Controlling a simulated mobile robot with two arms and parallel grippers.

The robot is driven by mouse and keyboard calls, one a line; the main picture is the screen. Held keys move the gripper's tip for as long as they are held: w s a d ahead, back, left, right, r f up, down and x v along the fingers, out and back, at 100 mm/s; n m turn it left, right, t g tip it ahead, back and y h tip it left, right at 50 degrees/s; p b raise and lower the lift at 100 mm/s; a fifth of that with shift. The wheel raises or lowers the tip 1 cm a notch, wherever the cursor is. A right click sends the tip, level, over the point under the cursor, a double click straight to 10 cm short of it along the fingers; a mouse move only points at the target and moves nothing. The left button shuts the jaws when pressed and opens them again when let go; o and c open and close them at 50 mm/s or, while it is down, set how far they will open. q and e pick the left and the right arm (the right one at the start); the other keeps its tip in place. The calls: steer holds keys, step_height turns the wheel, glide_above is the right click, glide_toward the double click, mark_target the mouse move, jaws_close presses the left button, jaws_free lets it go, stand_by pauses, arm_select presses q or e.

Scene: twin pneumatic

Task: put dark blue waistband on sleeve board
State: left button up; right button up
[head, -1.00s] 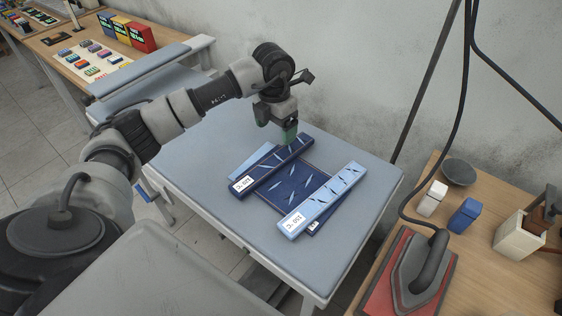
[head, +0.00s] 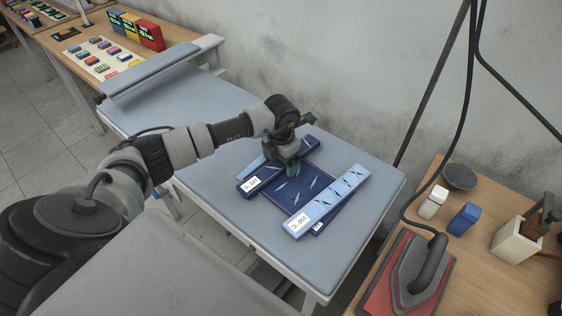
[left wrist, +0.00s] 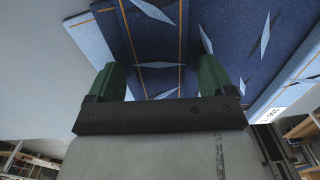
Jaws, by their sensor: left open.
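The dark blue waistband (head: 251,186), a strip with a white label at its near end, lies on the padded grey table, along the left side of a dark blue patterned panel (head: 288,195). My left gripper (head: 293,170) is open, low over the strip's middle and hides part of it. In the left wrist view a dark blue strip (left wrist: 155,45) with orange stitching runs between the green fingertips (left wrist: 162,80); contact cannot be told. The sleeve board (head: 150,72), a narrow grey padded board, stands bare at the table's far left. My right gripper is not in view.
A light blue labelled strip (head: 325,207) lies on the panel's right side, with a dark piece under its near end. Another light blue piece shows left of the waistband. An iron (head: 420,270) rests on a red pad at right. The table's left part is clear.

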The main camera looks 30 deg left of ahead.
arm_select(q)
steer(key=c, duration=1.1)
steer(key=shift+r, duration=0.1)
